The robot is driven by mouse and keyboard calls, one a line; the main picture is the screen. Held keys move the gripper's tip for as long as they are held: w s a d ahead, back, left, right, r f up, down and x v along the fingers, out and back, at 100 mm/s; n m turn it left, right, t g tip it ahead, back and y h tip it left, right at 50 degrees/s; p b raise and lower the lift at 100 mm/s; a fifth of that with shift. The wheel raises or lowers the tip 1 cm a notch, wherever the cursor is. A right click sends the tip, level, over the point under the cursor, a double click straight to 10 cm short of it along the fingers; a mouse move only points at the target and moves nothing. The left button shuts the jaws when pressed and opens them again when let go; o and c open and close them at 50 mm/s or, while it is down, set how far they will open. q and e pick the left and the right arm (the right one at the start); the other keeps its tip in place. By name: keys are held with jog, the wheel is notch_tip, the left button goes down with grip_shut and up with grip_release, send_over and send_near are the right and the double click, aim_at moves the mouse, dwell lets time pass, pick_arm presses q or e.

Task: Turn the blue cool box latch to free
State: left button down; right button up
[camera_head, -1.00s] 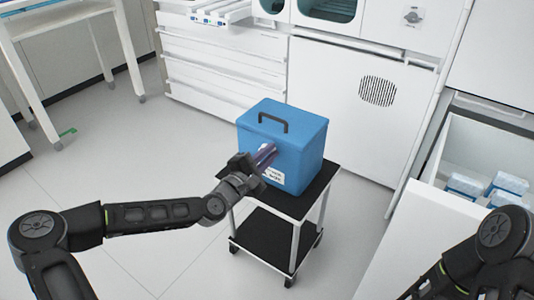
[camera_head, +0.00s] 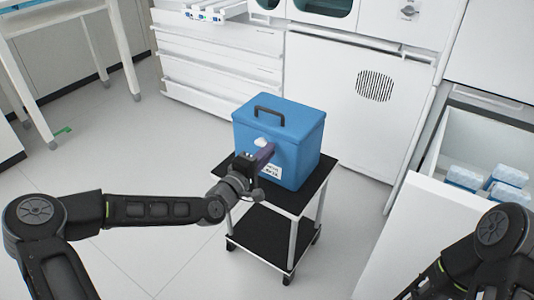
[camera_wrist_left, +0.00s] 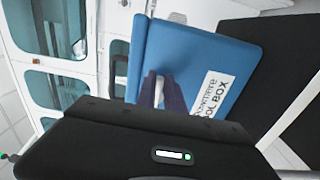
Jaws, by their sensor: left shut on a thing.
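The blue cool box (camera_head: 300,155) stands with its lid down and its black handle (camera_head: 270,116) on top. Its front has a white label (camera_head: 272,171) and a pale latch (camera_head: 261,141). My left gripper (camera_head: 265,152) is at the front face, its purple fingers shut on the latch. In the left wrist view, the fingers (camera_wrist_left: 163,94) are close together around the white latch (camera_wrist_left: 158,86), left of the label (camera_wrist_left: 212,94) on the box (camera_wrist_left: 195,50). The fingers hide part of the latch. Only links of my right arm show at the lower right; its gripper is out of view.
The box stands on a black-topped trolley (camera_head: 313,190) with a lower shelf (camera_head: 265,238). White cabinets and drawers (camera_head: 225,85) stand behind. An open white drawer (camera_head: 480,140) with blue-and-white packs (camera_head: 465,178) is at the right. The floor left of the trolley is clear.

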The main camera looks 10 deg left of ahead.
pick_arm(q)
jog(key=shift+f, duration=0.1)
jog(key=c, duration=1.4)
grip_release()
jog(key=shift+c, duration=0.2)
jog(key=p+v, duration=0.1)
jog(key=v, duration=0.7)
jog(key=shift+p, duration=0.3)
jog(key=shift+d, duration=0.1)
